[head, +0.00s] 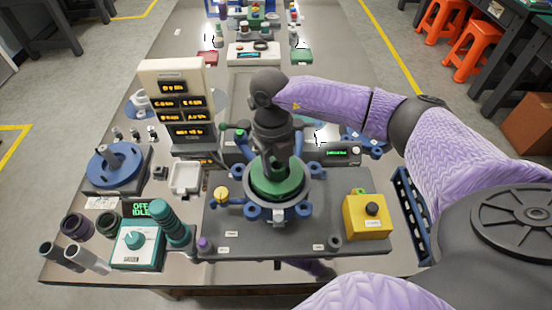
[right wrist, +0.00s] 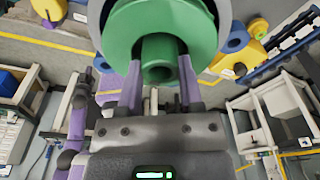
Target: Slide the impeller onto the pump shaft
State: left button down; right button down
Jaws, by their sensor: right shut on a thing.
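The green impeller (head: 291,187), a round disc with a central hub, is in my right gripper (head: 275,165), which points down over the pump housing (head: 248,196). In the head view the disc appears within the housing's grey ring. In the right wrist view, the purple fingers of my right gripper (right wrist: 160,84) are shut on the hub of the impeller (right wrist: 124,32). The pump shaft is hidden behind the impeller and gripper, so I cannot tell whether the impeller is around it. My left gripper is not in view.
Blue clamps ring the housing on a dark plate (head: 362,243). A yellow box (head: 366,216) with a black knob stands right. A display panel (head: 180,105), a blue round stand (head: 113,165) and a teal-topped device (head: 137,243) stand left. The space right of the housing is narrow.

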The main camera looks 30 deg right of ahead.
aim_at(276, 172)
jog(key=shift+f, duration=0.1)
jog(key=shift+f+b, duration=0.35)
jog(key=shift+f, duration=0.2)
jog(key=shift+f+b, duration=0.55)
jog(key=shift+f, duration=0.45)
dwell(1.0)
jog(key=shift+c, duration=0.8)
grip_release()
notch_tip(276, 172, up, 9)
jog(key=p, duration=0.7)
jog(key=shift+p, duration=0.35)
